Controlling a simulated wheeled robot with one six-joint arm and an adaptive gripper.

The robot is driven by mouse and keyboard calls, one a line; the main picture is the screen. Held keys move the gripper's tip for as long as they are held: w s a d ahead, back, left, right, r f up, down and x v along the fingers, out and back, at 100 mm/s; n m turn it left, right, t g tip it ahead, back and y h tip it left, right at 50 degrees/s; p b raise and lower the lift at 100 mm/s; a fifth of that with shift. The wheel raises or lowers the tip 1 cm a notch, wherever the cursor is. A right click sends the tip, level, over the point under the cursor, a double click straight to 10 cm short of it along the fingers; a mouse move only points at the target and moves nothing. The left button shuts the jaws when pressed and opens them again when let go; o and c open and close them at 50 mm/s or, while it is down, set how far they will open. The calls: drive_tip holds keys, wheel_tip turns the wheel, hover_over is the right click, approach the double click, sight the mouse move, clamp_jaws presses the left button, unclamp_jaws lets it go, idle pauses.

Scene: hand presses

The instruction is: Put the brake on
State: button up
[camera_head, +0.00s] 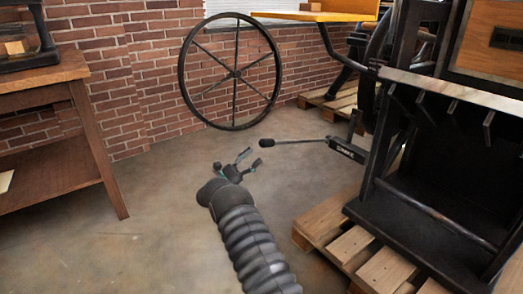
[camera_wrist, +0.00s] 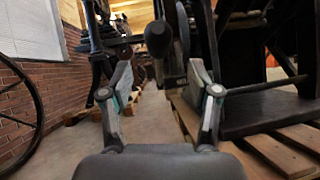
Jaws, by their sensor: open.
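The brake lever (camera_head: 300,141) is a thin dark rod with a rounded black knob at its left end. Its right end meets a dark labelled block (camera_head: 347,150) on the black press. In the wrist view the knob (camera_wrist: 158,39) points toward me, above and between my fingertips. My gripper (camera_head: 250,160) is open and empty, just left of and below the knob in the head view. Its two fingers also show in the wrist view (camera_wrist: 160,78), spread apart. I see no contact with the lever, and the exact gap is hard to tell.
The black press frame (camera_head: 375,165) stands on a wooden pallet (camera_head: 350,248) at the right. A large spoked wheel (camera_head: 236,72) is near the brick wall. A wooden table (camera_head: 45,85) stands at the left. The floor (camera_head: 165,215) around my arm is clear.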

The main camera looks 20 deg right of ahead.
drive_tip(key=shift+v, duration=2.2)
